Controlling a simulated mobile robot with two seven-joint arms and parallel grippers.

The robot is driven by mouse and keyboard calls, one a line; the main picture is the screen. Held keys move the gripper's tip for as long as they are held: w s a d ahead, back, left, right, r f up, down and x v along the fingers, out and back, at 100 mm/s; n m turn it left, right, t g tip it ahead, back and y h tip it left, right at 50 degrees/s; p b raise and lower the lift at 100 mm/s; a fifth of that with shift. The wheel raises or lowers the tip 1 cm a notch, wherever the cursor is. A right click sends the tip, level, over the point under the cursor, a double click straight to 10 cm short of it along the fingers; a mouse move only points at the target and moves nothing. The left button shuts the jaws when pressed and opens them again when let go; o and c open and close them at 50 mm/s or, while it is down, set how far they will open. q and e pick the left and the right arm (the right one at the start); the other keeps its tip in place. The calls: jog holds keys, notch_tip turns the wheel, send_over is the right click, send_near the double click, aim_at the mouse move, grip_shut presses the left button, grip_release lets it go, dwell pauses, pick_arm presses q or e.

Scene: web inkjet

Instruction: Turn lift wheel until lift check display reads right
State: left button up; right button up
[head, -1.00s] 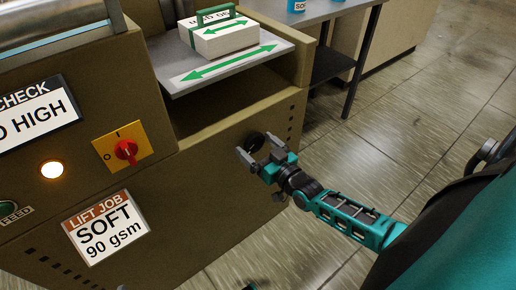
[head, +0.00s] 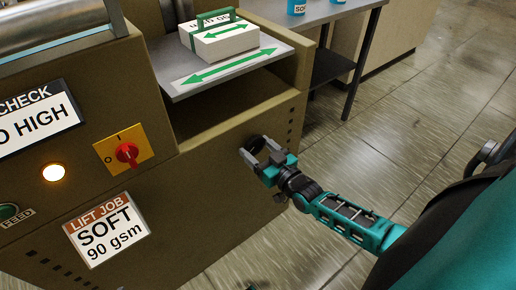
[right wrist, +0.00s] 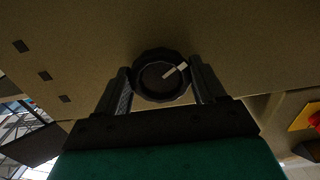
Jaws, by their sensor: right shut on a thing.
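The lift wheel is a small black knob (head: 256,145) on the tan machine's lower front panel. In the right wrist view the black wheel (right wrist: 161,76) shows a pale pointer mark slanting to the upper right. My right gripper (head: 257,152) is shut on the wheel, with one finger on each side of its rim. The lift check display (head: 38,122) is at the left edge, partly cut off; the visible text reads "CHECK" and "O HIGH". A lift job card (head: 106,228) reads "SOFT 90 gsm".
A red rotary switch (head: 127,154) on a yellow plate and a lit orange lamp (head: 54,173) are left of the wheel. A grey tray (head: 190,85) with a white pack (head: 222,42) juts out above. Open floor lies to the right.

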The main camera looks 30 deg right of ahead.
jog(key=shift+n+p, duration=0.35)
jog(key=shift+n, duration=0.75)
jog(key=o, duration=1)
jog(key=shift+o, duration=0.2)
jog(key=s+d+p, duration=0.1)
jog(key=s+p, duration=0.1)
jog(key=s, duration=1.1)
jog(key=shift+p, duration=0.3)
jog(key=shift+r, duration=0.1)
